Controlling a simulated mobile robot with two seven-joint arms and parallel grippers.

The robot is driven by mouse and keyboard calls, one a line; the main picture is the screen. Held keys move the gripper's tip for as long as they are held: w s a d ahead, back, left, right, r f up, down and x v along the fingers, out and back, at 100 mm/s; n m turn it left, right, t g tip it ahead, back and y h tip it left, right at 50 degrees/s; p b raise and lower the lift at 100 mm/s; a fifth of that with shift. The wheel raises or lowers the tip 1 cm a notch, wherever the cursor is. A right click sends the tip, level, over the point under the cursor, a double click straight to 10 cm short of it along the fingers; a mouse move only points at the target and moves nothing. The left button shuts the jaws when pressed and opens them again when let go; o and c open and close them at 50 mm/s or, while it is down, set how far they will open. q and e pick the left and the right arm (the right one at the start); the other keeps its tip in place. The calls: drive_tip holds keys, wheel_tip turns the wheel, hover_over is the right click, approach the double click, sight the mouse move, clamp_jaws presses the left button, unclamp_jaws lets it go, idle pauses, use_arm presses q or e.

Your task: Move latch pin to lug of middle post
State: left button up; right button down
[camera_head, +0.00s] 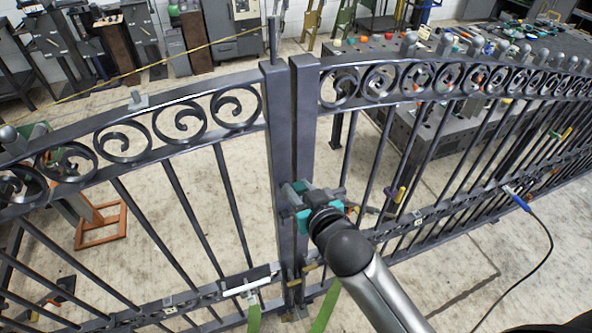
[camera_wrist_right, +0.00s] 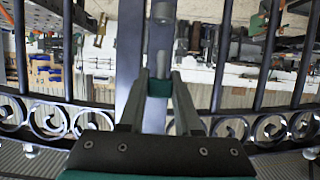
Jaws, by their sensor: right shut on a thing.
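My right gripper (camera_head: 296,197) is at the dark middle posts (camera_head: 280,130), about halfway down, and hides part of them. In the right wrist view my right gripper (camera_wrist_right: 160,78) is shut on the latch pin, whose teal sleeve (camera_wrist_right: 159,88) shows between the fingers. A grey cylindrical part (camera_wrist_right: 162,38) shows beyond the fingertips, in line with the post; I cannot tell whether it belongs to the pin. Small brass fittings (camera_head: 295,283) sit low on the posts. I cannot tell which of them is the lug. My left gripper is not in view.
Gate leaves with scrolls (camera_head: 207,115) and bars extend both sides of the posts. A white bar fitting (camera_head: 250,284) is low on the left leaf. A blue-handled tool with a cable (camera_head: 520,201) is on the right leaf. A workbench (camera_head: 400,60) stands behind.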

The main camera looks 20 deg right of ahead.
sight(283, 180)
drive_tip(key=shift+w, duration=0.15)
drive_tip(key=shift+r+x, duration=0.15)
drive_tip(key=shift+x, duration=1.1)
drive_tip(key=shift+r+x, duration=0.1)
drive_tip(key=shift+x, duration=1.1)
drive_tip(key=shift+r+b+x, duration=0.1)
drive_tip(key=shift+b+x, duration=0.3)
drive_tip(key=shift+x, duration=0.35)
drive_tip(key=shift+r+b+x, duration=0.15)
drive_tip(key=shift+b+x, duration=0.25)
drive_tip(key=shift+x, duration=0.35)
drive_tip(key=shift+w+f+b, duration=0.15)
drive_tip(key=shift+f+b, duration=1.2)
drive_tip(key=shift+b, duration=0.25)
drive_tip(key=shift+f+b, duration=0.8)
drive_tip(key=shift+f, duration=0.7)
drive_tip(key=c, duration=0.5)
unclamp_jaws()
